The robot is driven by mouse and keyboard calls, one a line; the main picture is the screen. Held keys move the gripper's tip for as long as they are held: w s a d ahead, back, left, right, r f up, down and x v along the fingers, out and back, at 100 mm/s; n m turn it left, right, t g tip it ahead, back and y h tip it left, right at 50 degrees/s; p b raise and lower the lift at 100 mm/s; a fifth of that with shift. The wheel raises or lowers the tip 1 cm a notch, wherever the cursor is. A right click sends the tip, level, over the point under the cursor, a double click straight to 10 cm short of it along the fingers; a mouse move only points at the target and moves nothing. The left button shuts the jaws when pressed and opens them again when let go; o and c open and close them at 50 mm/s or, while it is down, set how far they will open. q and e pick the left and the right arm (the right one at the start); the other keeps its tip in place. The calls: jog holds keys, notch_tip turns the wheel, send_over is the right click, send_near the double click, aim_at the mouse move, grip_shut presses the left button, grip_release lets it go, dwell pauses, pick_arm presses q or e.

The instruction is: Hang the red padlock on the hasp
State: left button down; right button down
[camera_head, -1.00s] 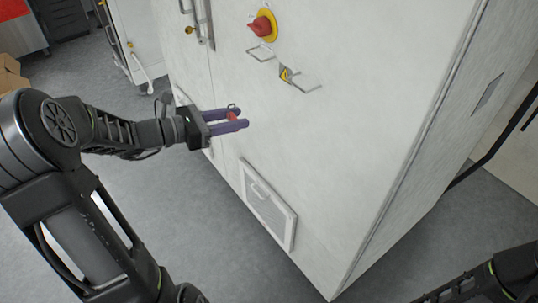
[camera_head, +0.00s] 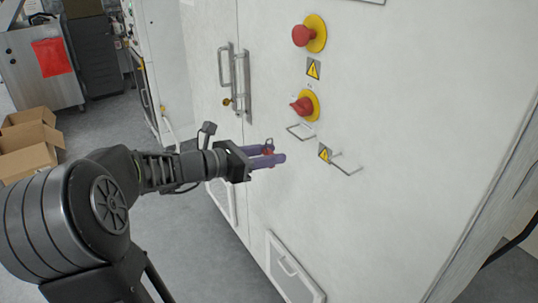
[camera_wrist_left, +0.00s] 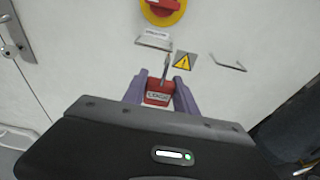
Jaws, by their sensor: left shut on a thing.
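My left gripper (camera_head: 271,156) is shut on the red padlock (camera_head: 268,151), its purple fingers on either side of it. In the left wrist view the padlock (camera_wrist_left: 158,93) has a white label, and its thin metal shackle points up. It is in front of the white cabinet door, apart from the fittings in the head view. Which one is the hasp, I cannot tell. My right gripper is out of view.
A red rotary switch (camera_head: 303,104) on a yellow disc and a red knob (camera_head: 304,36) are on the door above. A door handle (camera_head: 240,83) with a brass lock is to the left. A vent (camera_head: 294,268) is low down. Cardboard boxes (camera_head: 30,150) lie on the floor far left.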

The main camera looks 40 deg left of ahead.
pick_arm(q)
jog(key=shift+r+x, duration=0.3)
jog(key=shift+x, duration=1.1)
jog(key=shift+r+x, duration=0.25)
jog(key=shift+x, duration=1.15)
jog(key=shift+r+x, duration=0.3)
jog(key=shift+x, duration=1.1)
jog(key=shift+w+d+f+b, duration=0.1)
jog(key=shift+w+f+b, duration=0.15)
jog(key=shift+f+b, duration=0.65)
jog(key=shift+r, duration=0.1)
jog(key=c, duration=0.9)
grip_release()
jog(key=b+v, duration=0.1)
jog(key=v, duration=0.7)
